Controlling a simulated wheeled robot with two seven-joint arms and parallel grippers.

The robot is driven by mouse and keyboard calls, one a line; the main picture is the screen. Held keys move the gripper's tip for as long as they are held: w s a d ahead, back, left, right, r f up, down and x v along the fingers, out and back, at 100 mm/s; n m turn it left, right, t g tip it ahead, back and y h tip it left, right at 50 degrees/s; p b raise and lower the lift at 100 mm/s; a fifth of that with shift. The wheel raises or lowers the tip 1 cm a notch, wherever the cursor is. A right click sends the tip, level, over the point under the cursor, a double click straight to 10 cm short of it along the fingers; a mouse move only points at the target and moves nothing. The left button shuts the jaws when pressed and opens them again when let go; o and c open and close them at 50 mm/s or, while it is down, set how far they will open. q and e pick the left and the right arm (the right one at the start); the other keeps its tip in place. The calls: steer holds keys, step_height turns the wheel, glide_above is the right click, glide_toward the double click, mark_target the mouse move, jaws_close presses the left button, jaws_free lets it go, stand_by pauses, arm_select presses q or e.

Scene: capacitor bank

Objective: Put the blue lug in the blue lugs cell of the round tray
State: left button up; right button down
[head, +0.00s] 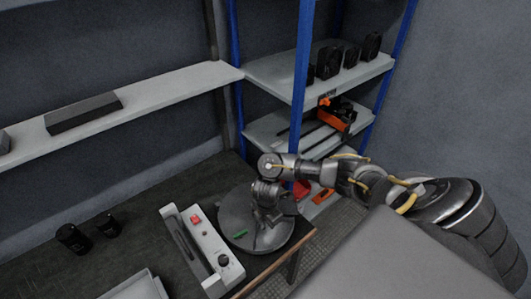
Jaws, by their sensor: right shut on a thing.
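The round tray (277,241) is a grey metal dish at the right end of the dark workbench. A small green piece (240,233) lies in its front left part. My right gripper (264,212) points down over the tray, above its middle. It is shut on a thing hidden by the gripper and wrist. No blue lug shows in the head view, and I cannot make out the tray's cell divisions or labels. My left gripper is out of view.
A pale box with a red button (195,219) and black knob stands just left of the tray. Two black cylinders (73,238) (108,225) stand farther left. A blue-posted rack (303,60) with loaded shelves is behind. A pale wall shelf (170,90) runs above the bench.

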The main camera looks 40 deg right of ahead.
steer(key=shift+w+d+f, duration=0.1)
steer(key=shift+w+f, duration=0.1)
steer(key=shift+f, duration=0.05)
steer(key=shift+w+f, duration=0.1)
steer(key=shift+f, duration=0.1)
steer(key=shift+w+d+f+b, duration=0.15)
steer(key=shift+f+b, duration=0.5)
steer(key=shift+f, duration=1)
steer(key=shift+f+b, duration=0.4)
steer(key=shift+f, duration=0.2)
steer(key=c, duration=1.5)
jaws_free()
